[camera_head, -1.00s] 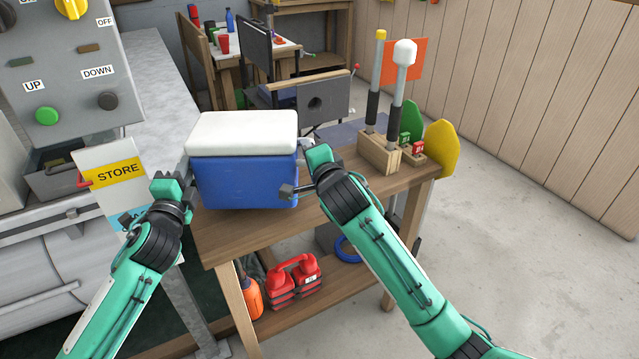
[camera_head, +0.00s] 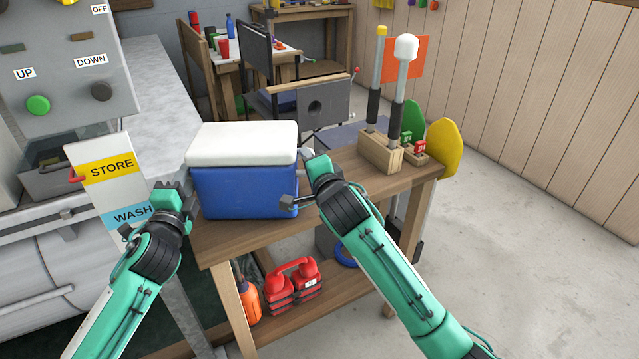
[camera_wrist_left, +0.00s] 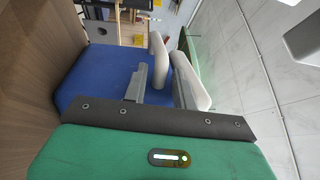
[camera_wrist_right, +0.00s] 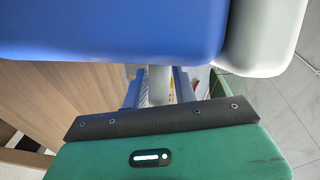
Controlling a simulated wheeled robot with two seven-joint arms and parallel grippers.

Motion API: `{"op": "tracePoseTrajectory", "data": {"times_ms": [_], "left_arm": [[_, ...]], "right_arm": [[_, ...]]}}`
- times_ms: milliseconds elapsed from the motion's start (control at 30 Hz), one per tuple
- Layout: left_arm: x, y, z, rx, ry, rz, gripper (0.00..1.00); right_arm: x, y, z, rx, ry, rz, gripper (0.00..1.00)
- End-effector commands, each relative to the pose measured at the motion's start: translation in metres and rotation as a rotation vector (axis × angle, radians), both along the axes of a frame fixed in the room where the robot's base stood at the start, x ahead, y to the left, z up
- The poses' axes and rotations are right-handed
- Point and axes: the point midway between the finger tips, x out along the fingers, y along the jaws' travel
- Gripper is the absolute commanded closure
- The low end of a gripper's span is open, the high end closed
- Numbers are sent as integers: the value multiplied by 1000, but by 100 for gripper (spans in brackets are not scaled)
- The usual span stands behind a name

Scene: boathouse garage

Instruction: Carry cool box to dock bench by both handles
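The cool box (camera_head: 244,192), blue with a white lid, sits upright on a wooden bench (camera_head: 225,246). My left gripper (camera_head: 186,200) is at its left side. In the left wrist view, its grey fingers (camera_wrist_left: 158,86) stand apart on either side of a white handle (camera_wrist_left: 159,60). My right gripper (camera_head: 298,203) is at the box's right side. In the right wrist view, its fingers (camera_wrist_right: 160,88) stand apart around another white handle (camera_wrist_right: 160,85), close to the blue wall. No label shows which surface is the dock bench.
A wooden block (camera_head: 367,152) with upright floats stands right of the box. A red carrier (camera_head: 293,286) and an orange bottle (camera_head: 246,300) are on the lower shelf. A control panel (camera_head: 65,60) and a STORE/WASH sign (camera_head: 108,178) are at left. Open floor (camera_head: 520,270) lies right.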

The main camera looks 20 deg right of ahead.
Motion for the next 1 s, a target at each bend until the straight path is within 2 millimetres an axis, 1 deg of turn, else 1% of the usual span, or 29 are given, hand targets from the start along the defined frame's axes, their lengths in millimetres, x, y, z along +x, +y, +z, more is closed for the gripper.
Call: {"op": "tracePoseTrajectory", "data": {"times_ms": [333,467,567,800,1000], "left_arm": [[-1,0,1,0,0,0,64],[-10,3,-1,1,0,0,64],[-25,7,-4,0,0,-1,64],[-71,19,-11,1,2,-1,64],[-99,27,-14,0,1,-1,64]], "right_arm": [[0,0,1,1,-1,0,63],[0,0,1,1,-1,0,63],[0,0,1,1,-1,0,63],[0,0,1,1,-1,0,63],[0,0,1,1,-1,0,63]]}}
